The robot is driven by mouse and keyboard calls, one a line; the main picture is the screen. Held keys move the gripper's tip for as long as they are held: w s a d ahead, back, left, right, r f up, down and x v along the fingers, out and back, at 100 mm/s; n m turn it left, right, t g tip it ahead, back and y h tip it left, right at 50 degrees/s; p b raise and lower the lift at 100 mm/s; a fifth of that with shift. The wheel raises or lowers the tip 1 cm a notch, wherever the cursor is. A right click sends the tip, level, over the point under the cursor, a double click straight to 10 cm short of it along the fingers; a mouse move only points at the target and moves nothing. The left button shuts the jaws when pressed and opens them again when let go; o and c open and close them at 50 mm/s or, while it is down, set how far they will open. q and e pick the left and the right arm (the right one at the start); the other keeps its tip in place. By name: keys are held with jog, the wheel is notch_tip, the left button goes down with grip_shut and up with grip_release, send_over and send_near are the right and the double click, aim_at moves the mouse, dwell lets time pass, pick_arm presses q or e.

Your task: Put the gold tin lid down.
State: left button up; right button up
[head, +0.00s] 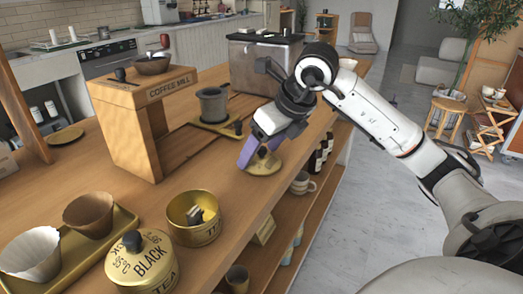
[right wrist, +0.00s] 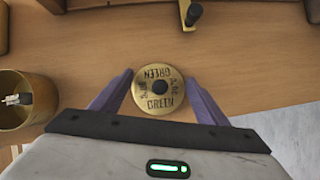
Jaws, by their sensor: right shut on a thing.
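The gold tin lid (head: 263,166) is round with a dark knob, near the right edge of the wooden counter. In the right wrist view the lid (right wrist: 158,105) reads "GREEN". My right gripper (head: 258,150) has purple fingers and is shut on the lid, one finger on each side. The lid looks level and close to the counter top; I cannot tell whether it touches. My left gripper is not in view.
A lidded "BLACK" tea tin (head: 143,265) and a tray (head: 125,217) with two paper-like filter cups stand in front. The wooden coffee mill stand (head: 130,130) and a dark dripper (head: 212,103) are behind. Bare counter (head: 228,195) lies between tin and lid.

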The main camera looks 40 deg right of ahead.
jog(key=shift+f, duration=0.1)
jog(key=o, duration=1)
jog(key=shift+r, duration=0.2)
jog(key=p+v, duration=0.1)
jog(key=v, duration=1)
jog(key=shift+s+r, duration=0.25)
jog(key=shift+r, duration=0.1)
